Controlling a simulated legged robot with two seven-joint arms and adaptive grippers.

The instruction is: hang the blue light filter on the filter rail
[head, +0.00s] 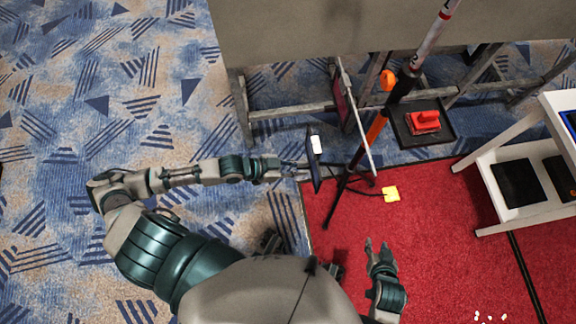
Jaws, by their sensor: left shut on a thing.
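My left gripper (298,171) is shut on the blue light filter (313,172), a thin dark blue panel seen nearly edge-on with a white patch near its top. The filter is held upright, left of what looks like the filter rail (360,125), a thin pale bar beside the stand. From this angle I cannot tell how far apart they are. A dark red panel (343,100) is beside the upper part of the bar. My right gripper (377,246) is open and empty over the red carpet, lower right of the filter.
A black tray (443,133) holds a red object (424,122). A white shelf cart (490,160) stands at right; red carpet (440,250) is mostly clear.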

